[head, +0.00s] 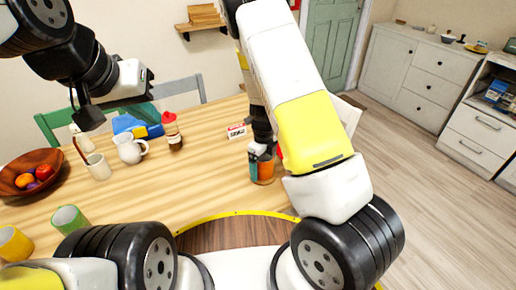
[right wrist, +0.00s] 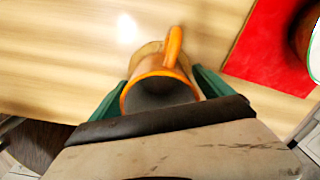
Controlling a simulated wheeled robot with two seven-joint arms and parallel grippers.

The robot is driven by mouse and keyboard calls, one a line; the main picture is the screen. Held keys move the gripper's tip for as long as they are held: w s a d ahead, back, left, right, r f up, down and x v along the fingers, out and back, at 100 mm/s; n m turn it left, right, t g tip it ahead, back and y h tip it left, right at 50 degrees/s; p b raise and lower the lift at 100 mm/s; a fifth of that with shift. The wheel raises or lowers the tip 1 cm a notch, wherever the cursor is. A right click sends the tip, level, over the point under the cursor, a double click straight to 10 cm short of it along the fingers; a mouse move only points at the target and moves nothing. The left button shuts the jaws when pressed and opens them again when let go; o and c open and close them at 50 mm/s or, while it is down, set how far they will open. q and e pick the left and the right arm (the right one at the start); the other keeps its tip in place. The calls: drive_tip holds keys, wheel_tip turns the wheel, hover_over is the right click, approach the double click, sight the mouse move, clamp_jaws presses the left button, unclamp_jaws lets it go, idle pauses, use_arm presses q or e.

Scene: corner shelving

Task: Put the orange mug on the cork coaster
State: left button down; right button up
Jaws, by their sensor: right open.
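The orange mug (head: 266,173) stands upright near the table's front edge, right of centre in the head view. In the right wrist view the mug (right wrist: 160,93) shows from above, with its handle toward the top. My right gripper (head: 262,158) is open, with its green fingers on either side of the mug. A tan, round edge that looks like the cork coaster (right wrist: 148,51) shows beside and below the mug; most of it is hidden. My left gripper (head: 88,117) hangs high at the left, away from the mug; its jaws are not clear.
A red mat (right wrist: 262,55) lies near the mug. A small white-and-red box (head: 236,131), a sauce bottle (head: 172,132), a white jug (head: 130,149) and a wooden fruit bowl (head: 22,185) stand on the table. Green (head: 69,220) and yellow (head: 13,243) mugs are at the front left.

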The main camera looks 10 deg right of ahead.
drive_tip(key=s+r+n+y, duration=0.2)
drive_tip(key=s+r+n, duration=0.15)
drive_tip(key=r, duration=0.75)
drive_tip(key=s+r+n+y, duration=0.15)
drive_tip(key=r+n, duration=0.35)
drive_tip(key=r, duration=0.6)
drive_tip(key=s+d+r+n+t, duration=0.1)
drive_tip(key=s+r+n+t, duration=0.2)
drive_tip(key=s+r+n, duration=0.4)
drive_tip(key=s+d+r+n+t+h, duration=0.1)
drive_tip(key=s+d+r+n+t, duration=0.1)
drive_tip(key=s+r+n, duration=0.6)
drive_tip(key=shift+d+r+n+t, duration=0.2)
drive_tip(key=shift+n+t, duration=0.3)
drive_tip(key=shift+n, duration=1.45)
